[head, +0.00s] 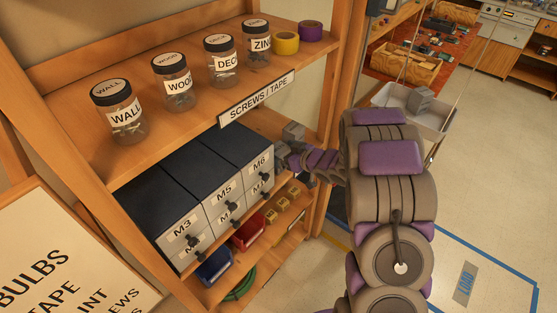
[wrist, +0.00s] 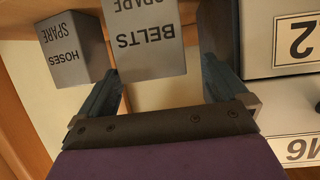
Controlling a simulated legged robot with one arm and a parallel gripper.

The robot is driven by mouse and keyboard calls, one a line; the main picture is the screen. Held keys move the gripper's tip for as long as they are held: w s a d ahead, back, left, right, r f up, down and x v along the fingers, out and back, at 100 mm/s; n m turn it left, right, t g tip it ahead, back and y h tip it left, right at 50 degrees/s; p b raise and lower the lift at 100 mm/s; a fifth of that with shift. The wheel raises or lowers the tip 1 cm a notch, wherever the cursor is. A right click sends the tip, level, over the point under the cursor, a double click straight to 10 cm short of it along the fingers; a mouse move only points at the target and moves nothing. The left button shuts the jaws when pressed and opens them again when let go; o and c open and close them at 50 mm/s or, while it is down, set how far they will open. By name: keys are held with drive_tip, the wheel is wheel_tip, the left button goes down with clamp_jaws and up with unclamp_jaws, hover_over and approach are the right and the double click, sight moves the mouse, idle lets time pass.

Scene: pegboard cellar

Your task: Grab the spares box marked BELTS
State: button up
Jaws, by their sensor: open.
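The grey spares box marked BELTS (wrist: 148,45) shows upside down in the wrist view, ahead of my gripper (wrist: 162,72) and roughly between its fingertips. My gripper is open. A gap shows between the box and the right finger; the left fingertip is close to the box's left edge, and I cannot tell if it touches. In the head view my gripper (head: 296,158) reaches to the right end of the shelf unit. A small grey box (head: 293,132) stands there, its label not readable.
A similar grey box marked HOSES (wrist: 70,52) is just left of the BELTS box in the wrist view. Drawers marked M3, M5 and M6 (head: 227,190) are beside my gripper. The SCREWS / TAPE shelf (head: 150,150) with jars is above.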

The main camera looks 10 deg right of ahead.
drive_tip(key=shift+d+f+b+x, duration=0.15)
drive_tip(key=shift+b+x, duration=0.35)
drive_tip(key=shift+x, duration=0.85)
drive_tip(key=shift+d+f+b+x, duration=0.15)
drive_tip(key=shift+b+x, duration=0.35)
drive_tip(key=shift+x, duration=0.9)
drive_tip(key=shift+w+r, duration=0.1)
drive_tip(key=shift+r, duration=0.1)
drive_tip(key=c, duration=1.1)
